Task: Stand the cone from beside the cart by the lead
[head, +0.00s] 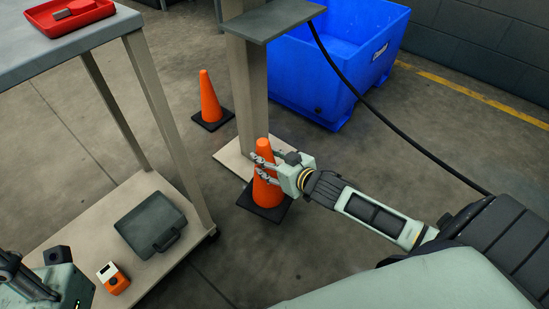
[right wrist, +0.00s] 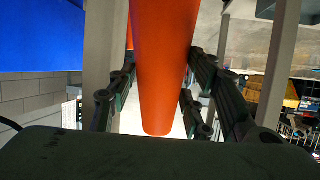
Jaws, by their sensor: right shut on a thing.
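My right gripper (head: 264,168) is shut on an orange cone (head: 267,194) with a black square base. The cone is upright beside the beige post; I cannot tell whether its base touches the floor. In the right wrist view the cone (right wrist: 164,65) runs between the fingers (right wrist: 158,100). A second orange cone (head: 209,98) stands on the floor behind, left of the post. The cart (head: 90,226) is at the left. The black lead (head: 388,130) runs from near the post's shelf down to the right. Part of my left gripper (head: 22,275) shows at the bottom left; its fingertips are unclear.
A blue bin (head: 335,75) stands behind the post (head: 250,90), which has a grey shelf and a floor plate. The cart carries a red tray (head: 50,22), a dark case (head: 150,222) and an orange-white item (head: 113,278). Floor right of the bin is open.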

